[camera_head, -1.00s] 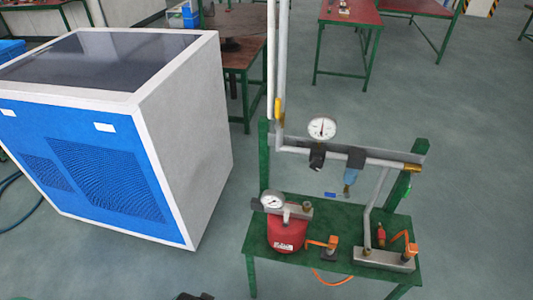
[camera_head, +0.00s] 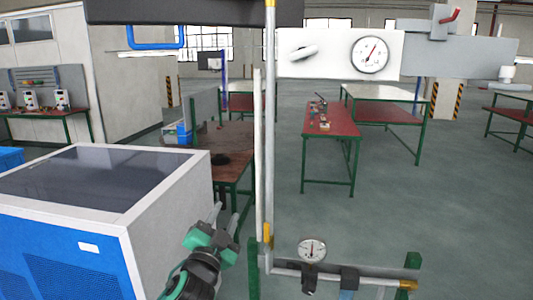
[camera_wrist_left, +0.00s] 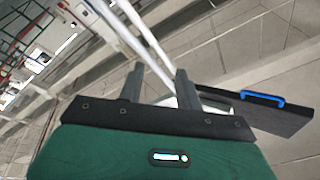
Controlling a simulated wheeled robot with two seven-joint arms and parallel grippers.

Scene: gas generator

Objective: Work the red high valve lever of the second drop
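A red lever (camera_head: 451,19) sits on a grey valve fitting (camera_head: 438,28) at the top right of the head view. I cannot tell which drop it belongs to. My left gripper (camera_head: 225,214) is low in the head view, between the blue and white cabinet and the vertical pipe. It is well below and left of the red lever. In the left wrist view its two fingers (camera_wrist_left: 160,75) stand apart with nothing held between them. The red lever cannot be made out in the wrist view. My right gripper is not in view.
A vertical pipe (camera_head: 269,130) rises just right of my left gripper. A large gauge (camera_head: 371,55) is beside the valve fitting. A dark panel with a blue handle (camera_head: 156,43) hangs at the upper left. The cabinet (camera_head: 150,205) is close on the left.

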